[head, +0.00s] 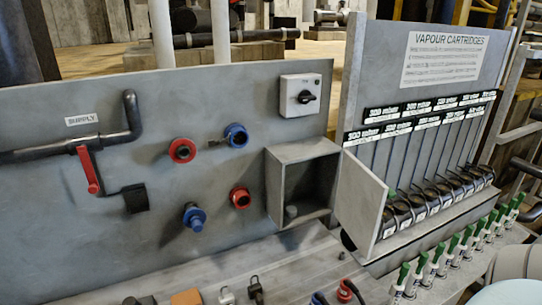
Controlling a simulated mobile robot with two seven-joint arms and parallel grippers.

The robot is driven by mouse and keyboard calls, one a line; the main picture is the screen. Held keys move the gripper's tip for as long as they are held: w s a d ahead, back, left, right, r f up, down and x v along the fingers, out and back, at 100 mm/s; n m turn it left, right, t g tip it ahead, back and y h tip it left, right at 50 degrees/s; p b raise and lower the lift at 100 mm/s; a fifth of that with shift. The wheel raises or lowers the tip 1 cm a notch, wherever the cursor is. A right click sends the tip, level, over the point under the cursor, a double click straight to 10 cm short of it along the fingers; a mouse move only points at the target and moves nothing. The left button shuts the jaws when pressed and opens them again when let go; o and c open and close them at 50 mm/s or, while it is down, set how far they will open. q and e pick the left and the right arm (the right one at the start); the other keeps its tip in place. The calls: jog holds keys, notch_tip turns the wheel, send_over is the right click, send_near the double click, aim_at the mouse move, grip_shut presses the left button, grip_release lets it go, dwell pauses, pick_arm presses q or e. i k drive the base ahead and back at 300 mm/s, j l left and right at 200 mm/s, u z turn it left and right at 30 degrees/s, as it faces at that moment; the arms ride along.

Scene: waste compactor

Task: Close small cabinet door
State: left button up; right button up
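A small grey box-shaped cabinet (302,152) is mounted on the grey panel, right of the middle of the head view. The small cabinet door (359,206) is a flat grey plate at the cabinet's right side. It stands open, swung outward to the right, in front of the cartridge rack. Neither of my grippers shows in the head view.
The grey panel (60,220) carries red and blue fittings, a red-handled valve (88,170) and a rotary switch (301,95). Dark cartridges (420,206) and green-topped bottles (440,255) stand right of the door. Connectors (254,289) lie on the ledge below.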

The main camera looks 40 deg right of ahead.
aim_at(361, 195)
jog(key=k+l+z, duration=0.25)
jog(key=l, duration=1.1)
jog(key=l+z, duration=0.25)
jog(key=l, duration=1.05)
jog(key=i, duration=0.05)
